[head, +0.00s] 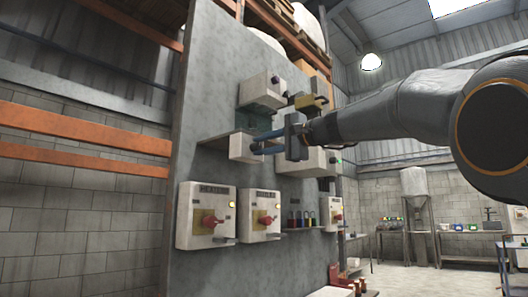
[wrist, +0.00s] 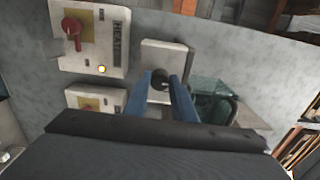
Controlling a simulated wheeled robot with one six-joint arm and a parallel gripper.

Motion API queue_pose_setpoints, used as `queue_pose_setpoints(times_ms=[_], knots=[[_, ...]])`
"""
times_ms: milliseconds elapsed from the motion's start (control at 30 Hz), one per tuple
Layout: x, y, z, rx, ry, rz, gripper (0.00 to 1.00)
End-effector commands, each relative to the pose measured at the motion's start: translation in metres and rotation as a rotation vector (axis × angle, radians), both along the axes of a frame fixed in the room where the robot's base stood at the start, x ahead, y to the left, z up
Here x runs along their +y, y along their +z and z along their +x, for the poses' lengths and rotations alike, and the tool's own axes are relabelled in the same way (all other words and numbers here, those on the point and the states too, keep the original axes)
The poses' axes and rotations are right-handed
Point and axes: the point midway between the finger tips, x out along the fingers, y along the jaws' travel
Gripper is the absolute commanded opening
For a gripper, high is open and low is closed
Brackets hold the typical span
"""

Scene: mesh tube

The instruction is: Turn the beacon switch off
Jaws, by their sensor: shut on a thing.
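A pale switch box (head: 242,147) is mounted on the grey panel, and it also shows in the wrist view (wrist: 165,56). Its label is not visible, so I cannot tell whether it is the beacon switch. A dark round knob (wrist: 159,79) sticks out from it. My gripper (head: 262,141) reaches it from the right. Its blue fingers are shut on the knob, one on each side, in the wrist view (wrist: 160,88). The gripper hides part of the box. The knob's setting cannot be read.
A HEATER box (head: 206,215) with a red handle and lit yellow lamp is below, beside a similar box (head: 259,215). A box (head: 260,90) is above, and a yellow-and-black piece (head: 310,102) is close to my gripper. Small coloured items stand on a shelf (head: 300,229).

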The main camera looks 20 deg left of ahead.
Motion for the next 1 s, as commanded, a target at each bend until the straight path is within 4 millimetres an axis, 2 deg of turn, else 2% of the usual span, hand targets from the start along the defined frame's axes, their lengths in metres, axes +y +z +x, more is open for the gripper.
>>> queue_pose_setpoints(times_ms=[467,500,600,867,1000], knots=[[0.0008,-0.0015,-0.0001,-0.014,0.002,-0.009,0.01],[0.0008,-0.0015,-0.0001,-0.014,0.002,-0.009,0.25],[0.0007,-0.0013,0.0,-0.014,0.002,-0.008,0.42],[-0.0003,-0.0005,0.0001,-0.013,0.0,-0.007,0.42],[-0.0074,0.0002,-0.0024,-0.015,-0.001,-0.006,0.42]])
